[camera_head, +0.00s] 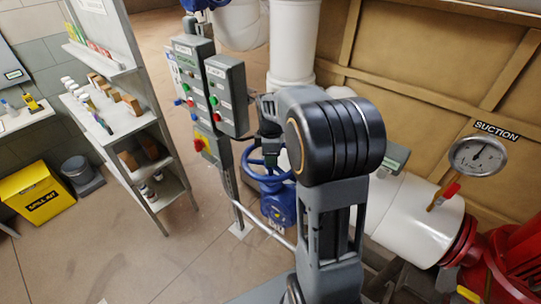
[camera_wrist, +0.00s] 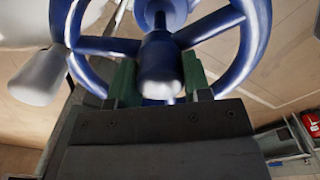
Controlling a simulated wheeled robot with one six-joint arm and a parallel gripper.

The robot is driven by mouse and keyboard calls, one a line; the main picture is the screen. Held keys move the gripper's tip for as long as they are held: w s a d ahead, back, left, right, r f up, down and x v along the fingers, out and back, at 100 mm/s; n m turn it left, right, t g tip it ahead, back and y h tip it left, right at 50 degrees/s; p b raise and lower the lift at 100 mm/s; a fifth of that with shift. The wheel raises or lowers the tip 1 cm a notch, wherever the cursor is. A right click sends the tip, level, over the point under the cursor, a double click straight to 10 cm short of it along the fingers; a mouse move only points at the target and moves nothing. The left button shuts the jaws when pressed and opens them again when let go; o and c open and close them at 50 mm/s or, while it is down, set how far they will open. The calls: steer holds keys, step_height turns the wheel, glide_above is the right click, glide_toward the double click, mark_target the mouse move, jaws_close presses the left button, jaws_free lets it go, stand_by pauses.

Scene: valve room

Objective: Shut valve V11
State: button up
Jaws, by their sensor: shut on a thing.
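A blue handwheel (camera_head: 250,170) on a blue valve body (camera_head: 280,208) stands left of my arm in the head view. I can read no V11 tag on it. In the wrist view the wheel's rim and spokes (camera_wrist: 107,46) fill the upper part. Its round central hub (camera_wrist: 160,62) lies between the green pads of my gripper (camera_wrist: 160,80). My gripper is shut on the handwheel at this middle part. In the head view my gripper (camera_head: 268,148) is at the wheel, and my arm hides the wheel's right side.
Grey control boxes (camera_head: 227,95) with coloured buttons stand on a post just left of the wheel. White pipes (camera_head: 293,40) rise behind. A suction gauge (camera_head: 478,157) and red pump (camera_head: 515,265) are at the right. Shelves (camera_head: 150,155) and a yellow bin (camera_head: 38,193) stand left; floor between is clear.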

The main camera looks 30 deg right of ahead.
steer(key=m, duration=0.4)
steer(key=shift+s+f+m, duration=0.1)
steer(key=shift+f+m, duration=0.2)
steer(key=shift+f, duration=0.05)
steer(key=m, duration=1.1)
steer(key=shift+a, duration=0.1)
steer(key=m, duration=0.4)
steer(key=shift+m+p, duration=0.3)
steer(key=shift+p, duration=0.05)
steer(key=m, duration=1.1)
